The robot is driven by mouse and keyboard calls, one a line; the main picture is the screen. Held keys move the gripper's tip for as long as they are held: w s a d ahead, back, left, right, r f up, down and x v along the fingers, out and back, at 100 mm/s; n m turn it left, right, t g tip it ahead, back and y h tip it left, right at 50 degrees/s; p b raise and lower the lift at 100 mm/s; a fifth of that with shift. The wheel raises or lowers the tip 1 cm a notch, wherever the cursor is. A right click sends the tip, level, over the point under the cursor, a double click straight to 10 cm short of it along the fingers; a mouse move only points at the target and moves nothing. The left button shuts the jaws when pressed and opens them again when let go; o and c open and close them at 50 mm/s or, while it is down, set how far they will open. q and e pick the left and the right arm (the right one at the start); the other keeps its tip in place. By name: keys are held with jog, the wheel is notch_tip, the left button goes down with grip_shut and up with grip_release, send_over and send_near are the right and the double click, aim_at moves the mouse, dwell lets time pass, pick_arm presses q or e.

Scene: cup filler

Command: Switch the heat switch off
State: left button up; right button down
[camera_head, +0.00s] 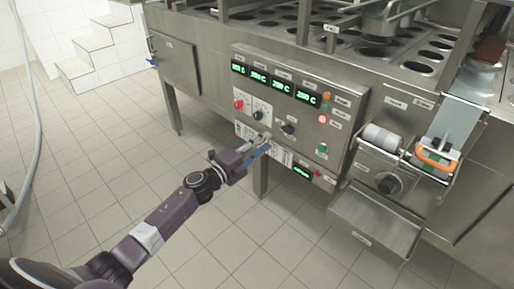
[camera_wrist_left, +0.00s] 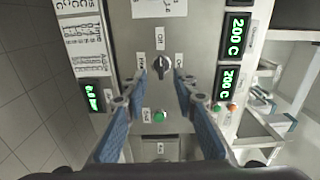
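A black rotary switch (camera_wrist_left: 161,67) sits on the steel control panel, with an OFF label above it and smaller labels to its left and right in the left wrist view. Its handle stands about upright in that view; I cannot tell which end is the pointer. It appears to be the black knob (camera_head: 289,128) in the middle of the panel in the head view. My left gripper (camera_head: 263,144) is at the panel's lower left part. In the left wrist view the left gripper (camera_wrist_left: 160,88) is open and empty, its blue-padded fingers either side of the switch's line, apart from it. My right gripper is not in view.
The panel (camera_head: 337,110) carries green displays (camera_head: 282,88), a red knob (camera_head: 239,104), another black knob (camera_head: 258,115) and a green button (camera_head: 322,148). A steel tray (camera_head: 375,222) juts out at right.

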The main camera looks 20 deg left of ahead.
pick_arm(q)
jog(key=shift+v, duration=1.5)
jog(key=shift+f, duration=0.1)
